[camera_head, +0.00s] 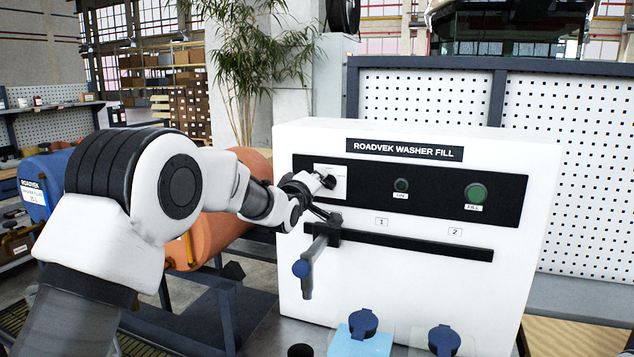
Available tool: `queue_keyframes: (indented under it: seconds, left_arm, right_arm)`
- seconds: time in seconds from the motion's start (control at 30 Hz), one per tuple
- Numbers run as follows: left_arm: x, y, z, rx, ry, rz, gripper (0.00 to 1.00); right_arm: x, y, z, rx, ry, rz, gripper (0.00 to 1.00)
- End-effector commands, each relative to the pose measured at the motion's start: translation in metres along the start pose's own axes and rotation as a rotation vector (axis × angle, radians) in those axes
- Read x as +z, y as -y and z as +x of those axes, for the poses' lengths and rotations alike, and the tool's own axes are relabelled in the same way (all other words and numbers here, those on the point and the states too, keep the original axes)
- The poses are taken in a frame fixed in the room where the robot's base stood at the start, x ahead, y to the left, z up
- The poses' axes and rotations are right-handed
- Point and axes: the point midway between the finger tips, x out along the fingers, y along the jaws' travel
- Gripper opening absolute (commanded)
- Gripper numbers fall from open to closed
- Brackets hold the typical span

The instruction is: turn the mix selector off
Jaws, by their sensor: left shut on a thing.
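The white washer fill unit (430,295) stands facing me, with a black control panel (370,184) on its upper front. A small white plate (338,171) at the panel's left end carries the mix selector, whose knob is mostly hidden by my gripper. My left gripper (324,182) reaches in from the left and is shut on the selector knob. The knob's pointing direction is too small and covered to read.
An ON lamp (401,185) and a green FILL button (476,193) sit to the right on the panel. Blue caps (363,323) stand at the front. An orange drum (217,232) lies left.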

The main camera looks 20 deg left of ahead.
Motion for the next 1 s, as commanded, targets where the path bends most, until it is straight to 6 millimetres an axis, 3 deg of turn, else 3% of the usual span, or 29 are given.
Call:
queue_keyframes:
  seconds: [0.67, 0.7, 0.73, 1.0]
  left_arm:
    - [-0.0001, -0.0002, 0.0003, 0.004, -0.001, -0.069, 0.00]
    - [-0.0001, -0.0002, 0.0003, 0.004, -0.001, -0.069, 0.27]
    - [-0.0001, -0.0002, 0.0003, 0.003, 0.000, -0.069, 0.37]
    - [0.0000, 0.0006, 0.0000, 0.002, 0.000, -0.069, 0.38]
  right_arm:
    - [0.0000, 0.0000, 0.0024, 0.000, 0.000, 0.000, 0.00]
    - [0.0000, 0.0000, 0.0024, 0.000, 0.000, 0.000, 0.00]
    - [0.0000, 0.0000, 0.0024, 0.000, 0.000, 0.000, 0.00]
    - [0.0000, 0.0000, 0.0024, 0.000, 0.000, 0.000, 0.00]
